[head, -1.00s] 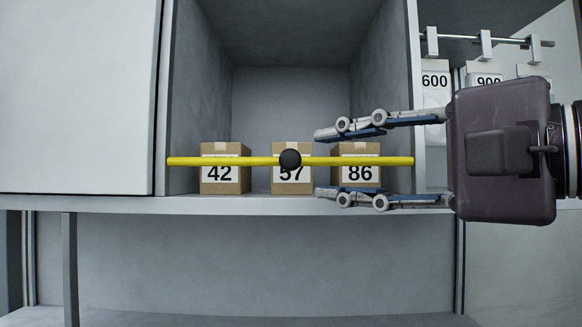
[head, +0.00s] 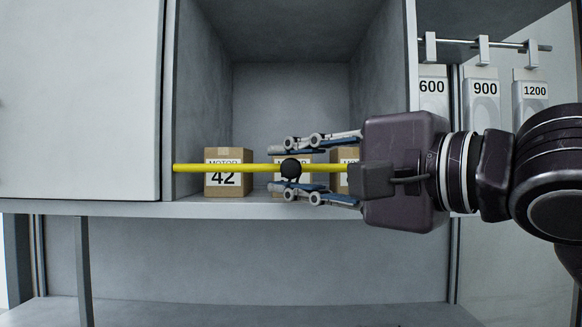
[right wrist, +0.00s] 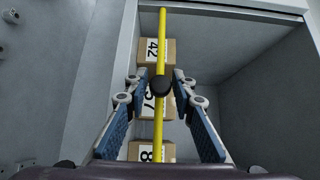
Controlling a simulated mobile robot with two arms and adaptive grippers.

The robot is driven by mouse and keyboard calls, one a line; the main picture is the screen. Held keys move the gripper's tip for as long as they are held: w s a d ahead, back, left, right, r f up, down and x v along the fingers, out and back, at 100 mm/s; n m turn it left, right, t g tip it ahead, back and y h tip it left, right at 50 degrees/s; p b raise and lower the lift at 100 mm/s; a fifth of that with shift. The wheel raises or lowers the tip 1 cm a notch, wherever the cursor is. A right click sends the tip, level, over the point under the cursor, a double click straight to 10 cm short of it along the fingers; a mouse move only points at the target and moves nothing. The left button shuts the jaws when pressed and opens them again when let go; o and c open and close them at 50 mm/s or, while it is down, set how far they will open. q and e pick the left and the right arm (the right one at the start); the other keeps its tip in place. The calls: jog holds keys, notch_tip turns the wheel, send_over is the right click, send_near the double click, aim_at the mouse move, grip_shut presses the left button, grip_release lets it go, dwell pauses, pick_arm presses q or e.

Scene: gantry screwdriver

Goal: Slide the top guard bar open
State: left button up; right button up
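The yellow guard bar (head: 225,168) runs level across the front of the open compartment, with a round black knob (head: 291,168) near its middle. My right gripper (head: 276,168) reaches in from the right, one finger above the bar and one below, around the knob. In the right wrist view the bar (right wrist: 160,45) and knob (right wrist: 160,86) lie between the two fingers, with gaps on both sides, so the gripper (right wrist: 160,78) is open. The bar's right part is hidden behind my right gripper. My left gripper is in neither view.
Boxes marked 42 (head: 228,185) and others stand behind the bar on the shelf (head: 120,206). A white panel (head: 80,100) covers the left side. Hanging packs marked 600, 900 (head: 484,105) and 1200 are at the right. The lower shelf (head: 260,312) is bare.

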aim_at(291, 159)
grip_shut()
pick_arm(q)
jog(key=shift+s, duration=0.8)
pick_arm(e)
jog(key=shift+r, duration=0.25)
pick_arm(q)
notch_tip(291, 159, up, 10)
jog(key=p, duration=1)
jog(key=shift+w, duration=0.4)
pick_arm(e)
notch_tip(291, 159, up, 18)
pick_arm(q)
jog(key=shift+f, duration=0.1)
pick_arm(e)
jog(key=shift+o, duration=2.1)
grip_release()
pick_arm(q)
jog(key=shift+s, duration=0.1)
